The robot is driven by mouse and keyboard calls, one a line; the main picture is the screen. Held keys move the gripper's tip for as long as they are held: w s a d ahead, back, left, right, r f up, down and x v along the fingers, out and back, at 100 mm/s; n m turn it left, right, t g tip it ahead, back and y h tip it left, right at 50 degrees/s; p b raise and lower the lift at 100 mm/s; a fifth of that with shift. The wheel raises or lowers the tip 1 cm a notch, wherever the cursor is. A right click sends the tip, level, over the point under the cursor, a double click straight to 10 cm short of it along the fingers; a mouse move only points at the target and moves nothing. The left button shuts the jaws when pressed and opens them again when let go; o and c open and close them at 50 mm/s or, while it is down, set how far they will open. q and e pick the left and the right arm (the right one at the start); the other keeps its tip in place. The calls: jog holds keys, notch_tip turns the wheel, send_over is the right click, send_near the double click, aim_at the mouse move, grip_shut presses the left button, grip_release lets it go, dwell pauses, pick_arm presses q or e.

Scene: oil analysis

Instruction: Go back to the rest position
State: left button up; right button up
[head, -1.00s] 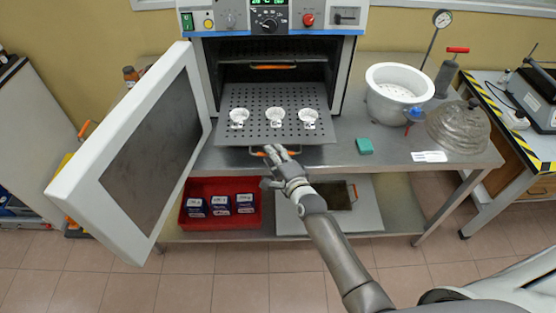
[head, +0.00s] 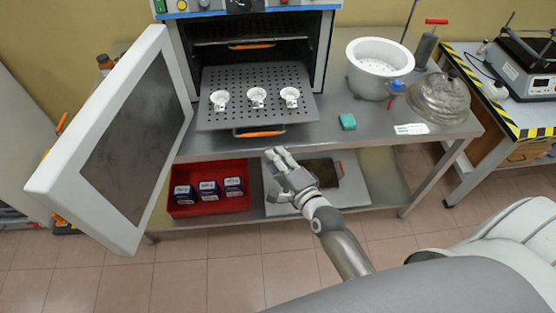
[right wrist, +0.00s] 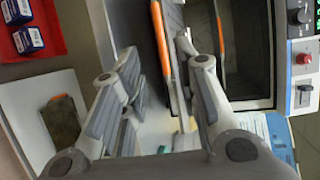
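My right gripper (head: 276,158) is in front of the oven's pulled-out perforated tray (head: 222,123), below and to the right of its orange handle (head: 259,134). It is apart from the handle. In the right wrist view, the two fingers of my right gripper (right wrist: 160,85) stand apart with nothing held between them, and the orange handle (right wrist: 160,45) shows beyond them. Three small white dishes (head: 257,95) stand on the tray. The oven door (head: 60,172) is wide open to the left. My left gripper is not in view.
A red bin (head: 207,208) with blue boxes sits on the lower shelf. The floor in front is clear.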

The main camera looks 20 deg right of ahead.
jog(key=shift+f, duration=0.1)
dwell(0.4)
jog(key=s+f+n+g+b, duration=0.1)
jog(key=s+f+n+g, duration=0.3)
jog(key=f, duration=0.7)
jog(key=s+f+n+g, duration=0.15)
jog(key=s+f, duration=0.35)
jog(key=f, duration=0.5)
jog(key=s+f+n+g+b, duration=0.15)
jog(key=s+f+n, duration=0.3)
jog(key=f, duration=0.65)
jog(key=s+d+f+n+g, duration=0.1)
jog(key=s+f+n+g, duration=0.1)
jog(key=s+f, duration=0.3)
jog(key=s+d+f+n+g+h, duration=0.1)
jog(key=s+f, duration=0.5)
jog(key=s, duration=0.8)
jog(key=s+d+f+n+g+h+b, duration=0.1)
jog(key=s+d+f+n+g, duration=0.1)
jog(key=s+f+n+g, duration=0.2)
jog(key=s+f+n, duration=0.1)
jog(key=s+n, duration=0.2)
jog(key=s, duration=0.2)
jog(key=shift+s+d+f+g, duration=0.2)
jog(key=shift+s+d+g, duration=0.2)
